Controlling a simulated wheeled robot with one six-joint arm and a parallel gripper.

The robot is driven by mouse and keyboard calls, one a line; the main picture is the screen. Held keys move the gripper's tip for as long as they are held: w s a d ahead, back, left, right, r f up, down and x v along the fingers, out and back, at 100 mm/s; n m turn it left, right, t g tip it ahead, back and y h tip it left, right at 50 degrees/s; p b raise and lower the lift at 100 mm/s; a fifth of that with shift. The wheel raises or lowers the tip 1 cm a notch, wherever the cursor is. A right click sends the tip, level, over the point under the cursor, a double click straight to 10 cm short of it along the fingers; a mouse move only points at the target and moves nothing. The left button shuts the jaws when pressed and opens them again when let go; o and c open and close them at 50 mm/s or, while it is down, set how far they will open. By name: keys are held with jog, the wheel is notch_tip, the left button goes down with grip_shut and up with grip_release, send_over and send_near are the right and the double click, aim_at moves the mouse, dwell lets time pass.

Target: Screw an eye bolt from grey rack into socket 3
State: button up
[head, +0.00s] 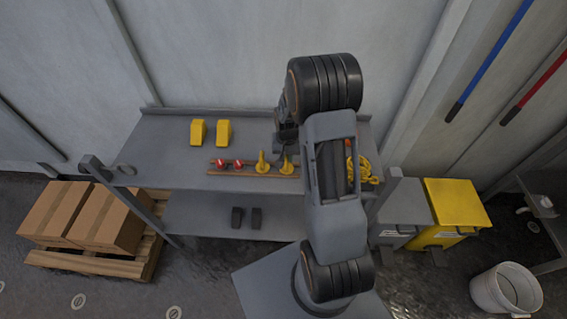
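The grey rack (165,135) stands against the wall, with a top shelf and a lower shelf. A brown strip (222,172) lies along the front of its top. Two yellow upright pieces (262,163) stand on the strip, probably eye bolts, but they are too small to tell. Two red pieces (238,163) sit left of them. My gripper (286,132) is above the rack top, behind the yellow pieces, mostly hidden by my arm; its fingers cannot be made out. Several round floor plates (78,301) show at the lower left; no socket number is readable.
Two yellow blocks (198,132) and a yellow coil (364,170) lie on the rack top. Two dark blocks (237,217) are on the lower shelf. Cartons (107,220) on a pallet stand left; a yellow bin (457,203) and white bucket (505,290) stand right.

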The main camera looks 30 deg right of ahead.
grip_shut()
jog(key=shift+r, duration=0.15)
